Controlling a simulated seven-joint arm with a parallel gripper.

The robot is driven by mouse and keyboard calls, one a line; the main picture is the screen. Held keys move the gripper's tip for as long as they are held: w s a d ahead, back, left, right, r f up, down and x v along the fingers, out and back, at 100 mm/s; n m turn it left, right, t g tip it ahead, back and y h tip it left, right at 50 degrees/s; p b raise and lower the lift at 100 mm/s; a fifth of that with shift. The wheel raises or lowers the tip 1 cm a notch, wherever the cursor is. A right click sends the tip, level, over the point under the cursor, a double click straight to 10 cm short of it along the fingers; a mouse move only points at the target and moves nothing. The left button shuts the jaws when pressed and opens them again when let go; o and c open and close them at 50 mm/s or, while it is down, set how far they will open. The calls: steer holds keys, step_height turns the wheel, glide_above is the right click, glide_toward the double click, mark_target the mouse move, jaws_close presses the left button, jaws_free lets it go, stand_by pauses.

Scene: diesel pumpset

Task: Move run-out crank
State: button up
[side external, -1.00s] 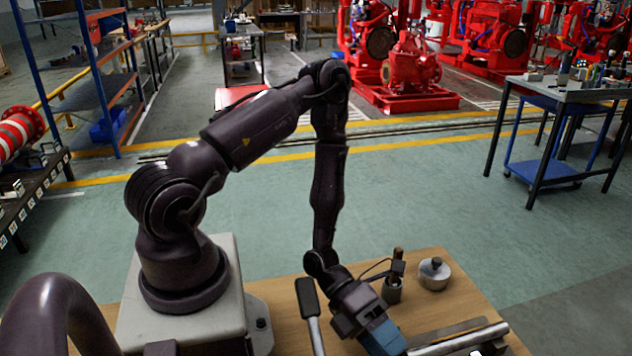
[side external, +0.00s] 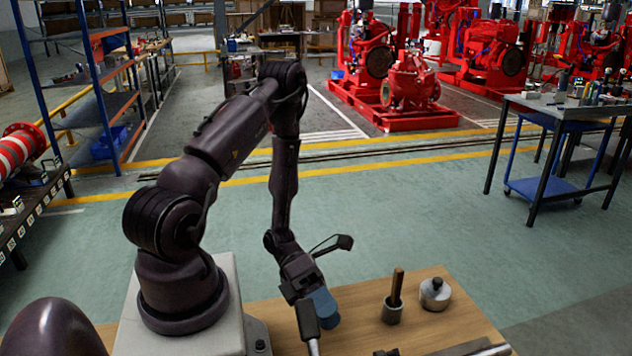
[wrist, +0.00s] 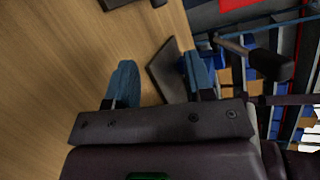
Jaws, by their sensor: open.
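My gripper (side external: 322,306) has blue fingers and hangs over the table's near part in the side view. In the wrist view my gripper (wrist: 160,80) is open, with its two blue fingers apart and nothing held between them. A black-handled lever with a pale metal shaft, likely the run-out crank (side external: 307,320), stands just left of the fingers in the side view; its lower end is cut off by the frame. In the wrist view a black handle on a dark shaft, likely the same crank (wrist: 268,64), lies right of the right finger, outside the jaws.
The wooden table (side external: 260,312) holds a cup with an upright wooden handle (side external: 394,300) and a round metal pot with a knob (side external: 435,293). A metal bar (side external: 490,350) lies at the front right. A dark flat plate (wrist: 168,70) shows beyond the fingers.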

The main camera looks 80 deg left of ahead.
step_height(320, 180, up, 24)
steer(key=a+m+g+y, duration=0.1)
steer(key=m+y, duration=0.6)
steer(key=m, duration=1)
steer(key=s+a+m+y, duration=0.1)
steer(key=m+y, duration=0.6)
steer(key=m, duration=1)
steer(key=shift+a+f+g, duration=0.25)
steer(key=shift+a+g, duration=0.1)
steer(key=shift+g, duration=0.05)
steer(key=shift+a, duration=0.1)
